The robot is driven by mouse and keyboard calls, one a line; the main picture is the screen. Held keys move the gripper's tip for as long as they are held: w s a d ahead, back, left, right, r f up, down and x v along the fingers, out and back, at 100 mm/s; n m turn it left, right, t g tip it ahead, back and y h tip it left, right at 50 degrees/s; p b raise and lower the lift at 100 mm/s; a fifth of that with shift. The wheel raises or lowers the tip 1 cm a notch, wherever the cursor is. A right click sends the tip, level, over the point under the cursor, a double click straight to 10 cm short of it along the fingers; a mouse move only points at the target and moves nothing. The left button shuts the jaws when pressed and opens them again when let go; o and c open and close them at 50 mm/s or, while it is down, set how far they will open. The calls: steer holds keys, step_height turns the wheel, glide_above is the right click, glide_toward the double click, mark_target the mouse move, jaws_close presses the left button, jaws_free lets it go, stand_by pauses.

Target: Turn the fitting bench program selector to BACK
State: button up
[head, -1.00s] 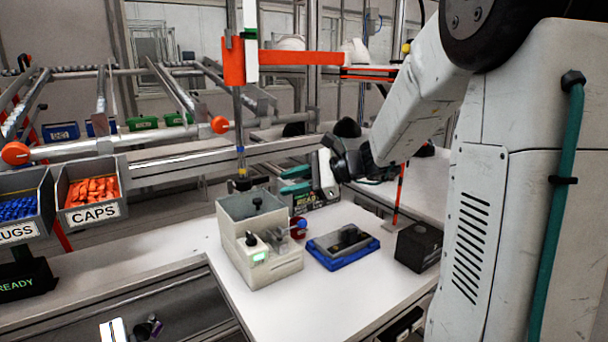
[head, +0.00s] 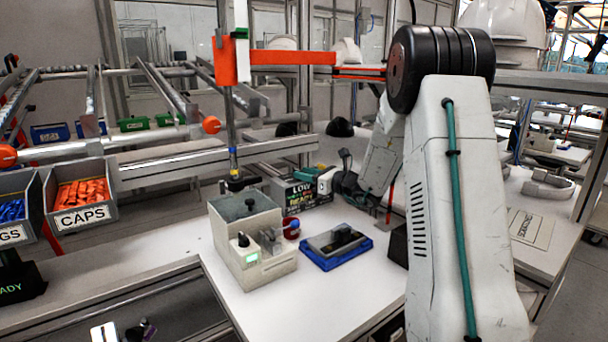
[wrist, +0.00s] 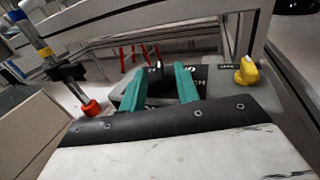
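In the wrist view my gripper (wrist: 159,72) is open, its two teal fingers apart with nothing held. A small black knob (wrist: 158,74) shows between and beyond the fingertips, on a grey panel (wrist: 216,76) with partly hidden lettering ending in "CH". I cannot tell whether the fingers touch the knob, or read its setting. A yellow knob (wrist: 246,72) with a small label is to the right. In the head view my gripper is mostly hidden behind my arm; a teal part shows by a dark display (head: 299,190) reading "LOW".
A beige box (head: 253,245) with a black knob and green screen stands on the white bench (head: 320,295). A blue tray (head: 336,248) holding a dark device is beside it. Orange caps fill a bin (head: 83,199).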

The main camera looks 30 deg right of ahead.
steer(key=shift+w+a, duration=0.15)
steer(key=shift+w, duration=0.3)
jaws_close()
steer(key=shift+n+g+y, duration=0.4)
steer(key=shift+n+y, duration=0.3)
steer(key=shift+y, duration=0.3)
jaws_free()
steer(key=shift+r, duration=0.1)
